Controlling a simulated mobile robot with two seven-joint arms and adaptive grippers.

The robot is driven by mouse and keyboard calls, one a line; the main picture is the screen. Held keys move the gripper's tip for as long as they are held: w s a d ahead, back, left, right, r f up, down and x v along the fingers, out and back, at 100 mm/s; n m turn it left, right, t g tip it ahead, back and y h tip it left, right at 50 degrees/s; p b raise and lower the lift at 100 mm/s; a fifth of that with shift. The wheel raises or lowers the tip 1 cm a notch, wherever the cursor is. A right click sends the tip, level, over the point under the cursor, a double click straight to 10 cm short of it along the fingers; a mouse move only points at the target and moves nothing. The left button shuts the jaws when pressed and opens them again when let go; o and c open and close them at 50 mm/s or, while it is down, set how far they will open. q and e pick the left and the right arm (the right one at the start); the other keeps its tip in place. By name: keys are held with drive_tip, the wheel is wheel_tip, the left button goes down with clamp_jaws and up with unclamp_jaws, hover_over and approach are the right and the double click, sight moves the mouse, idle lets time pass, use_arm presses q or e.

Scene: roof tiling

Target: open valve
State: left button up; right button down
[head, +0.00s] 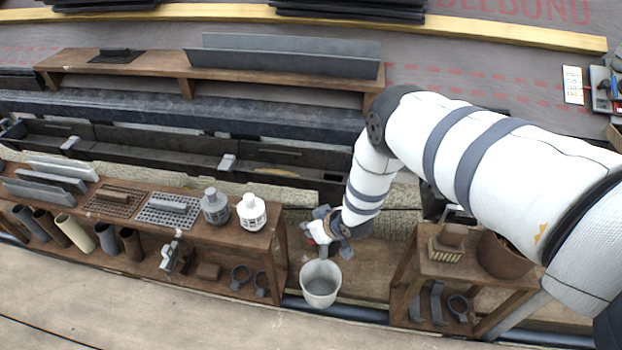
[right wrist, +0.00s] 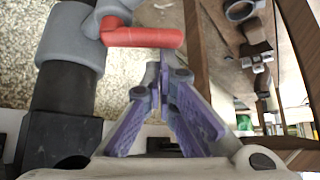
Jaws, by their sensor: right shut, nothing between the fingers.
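The valve has a red lever handle (right wrist: 150,38) on a grey body (right wrist: 72,38) at the upper left of the right wrist view. A black pipe (right wrist: 62,88) joins the body from below. The handle lies sideways in the picture, pointing right. My right gripper (right wrist: 163,68) is shut and empty, its purple fingers together with the tips just below the handle's free end. I cannot tell whether they touch it. In the head view my right gripper (head: 328,226) is low over the gap between two shelves, and mostly hides the valve. My left gripper is not in view.
A pale bucket (head: 320,292) stands just in front of the right gripper. A wooden shelf (head: 222,238) with tubes, vents and tiles is to the left. A smaller shelf (head: 406,268) with a brush and pot is to the right. A dark gutter (head: 160,143) runs behind.

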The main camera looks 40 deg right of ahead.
drive_tip(key=n, duration=0.1)
drive_tip(key=s+n+y, duration=0.1)
drive_tip(key=shift+a+n+y, duration=0.2)
drive_tip(key=shift+n+y, duration=0.1)
drive_tip(key=shift+s, duration=0.5)
drive_tip(key=shift+a, duration=0.15)
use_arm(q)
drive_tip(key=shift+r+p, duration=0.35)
use_arm(e)
drive_tip(key=shift+s+a, duration=0.2)
drive_tip(key=shift+a, duration=0.45)
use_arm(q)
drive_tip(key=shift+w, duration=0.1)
